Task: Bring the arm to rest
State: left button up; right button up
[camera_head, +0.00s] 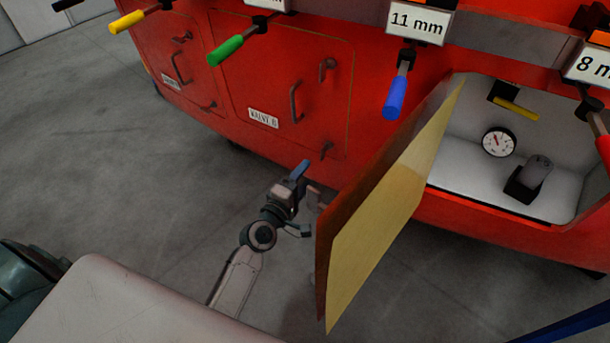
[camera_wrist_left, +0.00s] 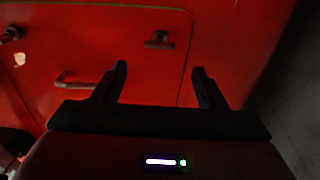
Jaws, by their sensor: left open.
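My left arm reaches in from the bottom of the head view toward the red train nosecone (camera_head: 330,130). My left gripper (camera_head: 302,183) is in front of the lower part of the nosecone, to the left of an open hatch door (camera_head: 385,205). In the left wrist view the two dark fingers of my left gripper (camera_wrist_left: 159,72) stand apart with nothing between them. They face a red panel (camera_wrist_left: 145,50) with a latch and handle. My right gripper is not in view.
The open door juts out close to my left arm's right side. Behind it is a white compartment (camera_head: 465,168) with a gauge (camera_head: 498,142). Blue (camera_head: 395,97), green (camera_head: 225,50) and yellow (camera_head: 127,21) handled tools hang above. Grey floor (camera_head: 130,170) is clear at left.

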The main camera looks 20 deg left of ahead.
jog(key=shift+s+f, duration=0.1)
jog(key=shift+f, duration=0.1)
